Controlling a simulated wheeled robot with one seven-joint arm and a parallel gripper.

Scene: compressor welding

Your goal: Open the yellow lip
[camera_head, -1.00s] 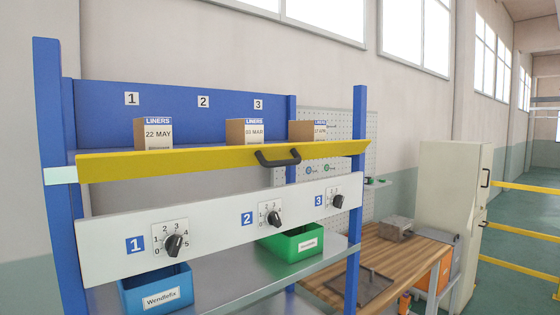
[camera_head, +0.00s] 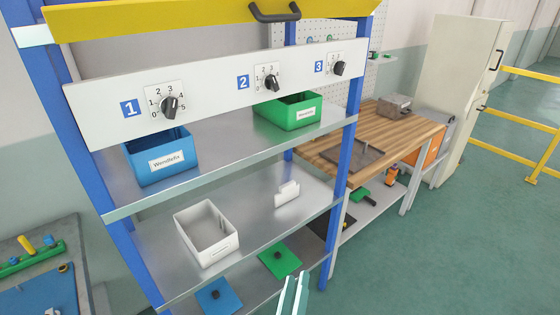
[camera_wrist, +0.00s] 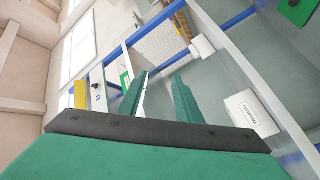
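The yellow lip (camera_head: 160,18) is a long bar across the top of the blue-framed shelf, cut off by the upper edge of the head view. A dark handle (camera_head: 274,14) is fixed to its front. My gripper (camera_head: 296,281) shows as two green fingertips at the bottom of the head view, well below the lip and apart from it. In the wrist view my gripper (camera_wrist: 161,79) has its fingers spread with nothing between them. A small yellow part (camera_wrist: 80,93) shows there at the left, probably the lip.
A white panel with dials (camera_head: 215,92) lies below the lip. A blue bin (camera_head: 158,155), a green bin (camera_head: 290,112) and a white bin (camera_head: 207,233) stand on shelves. A wooden bench (camera_head: 400,135) is to the right. Open floor (camera_head: 440,235) lies at lower right.

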